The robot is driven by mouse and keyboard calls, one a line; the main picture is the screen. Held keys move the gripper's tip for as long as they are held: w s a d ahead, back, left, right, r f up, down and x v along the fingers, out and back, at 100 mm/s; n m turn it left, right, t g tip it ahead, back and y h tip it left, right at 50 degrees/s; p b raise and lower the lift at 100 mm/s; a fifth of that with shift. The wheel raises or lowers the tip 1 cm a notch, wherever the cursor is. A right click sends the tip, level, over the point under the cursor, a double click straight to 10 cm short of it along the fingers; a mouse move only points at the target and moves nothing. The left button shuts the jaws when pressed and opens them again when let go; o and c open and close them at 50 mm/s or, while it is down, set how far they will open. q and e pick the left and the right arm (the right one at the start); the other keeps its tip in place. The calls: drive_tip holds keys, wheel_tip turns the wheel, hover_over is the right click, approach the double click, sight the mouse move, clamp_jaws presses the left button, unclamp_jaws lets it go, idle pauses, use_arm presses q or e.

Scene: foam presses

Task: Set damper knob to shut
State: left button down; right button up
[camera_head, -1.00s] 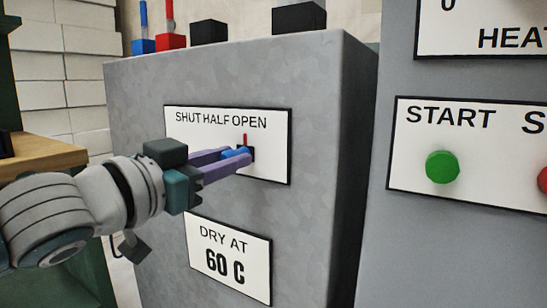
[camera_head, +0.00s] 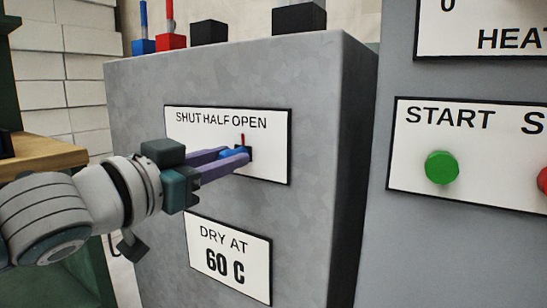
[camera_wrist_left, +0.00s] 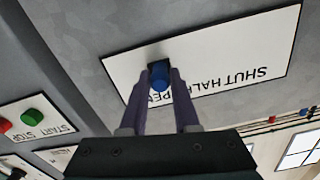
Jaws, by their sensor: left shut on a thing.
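The damper knob (camera_head: 236,152) is blue, on a dark base with a red pointer (camera_head: 243,140) standing up from it. It sits on a white plate (camera_head: 270,165) lettered SHUT, HALF, OPEN on a grey cabinet. The pointer stands below the word OPEN, near its left end. My left gripper (camera_head: 242,156) reaches in from the left, its purple fingers shut on the knob. In the left wrist view the knob (camera_wrist_left: 158,76) shows between the two fingertips, and the plate (camera_wrist_left: 190,52) appears upside down. My right gripper is not in view.
A plate reading DRY AT 60 C (camera_head: 231,262) is below. A green button (camera_head: 441,167) under START is on another grey panel at the right, with a red button (camera_head: 543,180) at the picture's edge. Small blue and red blocks stand at the cabinet's top.

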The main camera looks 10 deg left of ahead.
use_arm(q)
approach(191, 144)
drive_tip(key=x, duration=0.5)
drive_tip(key=shift+w+d, duration=0.1)
drive_tip(key=shift+d, duration=0.05)
drive_tip(key=shift+f, duration=0.1)
drive_tip(key=c, duration=1.1)
unclamp_jaws()
drive_tip(key=o, duration=0.4)
drive_tip(key=shift+w+a, duration=0.1)
drive_tip(key=shift+a, duration=0.15)
drive_tip(key=shift+o, duration=0.2)
drive_tip(key=shift+d, duration=0.1)
drive_tip(key=shift+s+p, duration=0.4)
drive_tip(key=shift+s, duration=0.25)
drive_tip(key=p+v, duration=0.2)
drive_tip(key=v, duration=0.7)
drive_tip(key=shift+a, duration=0.2)
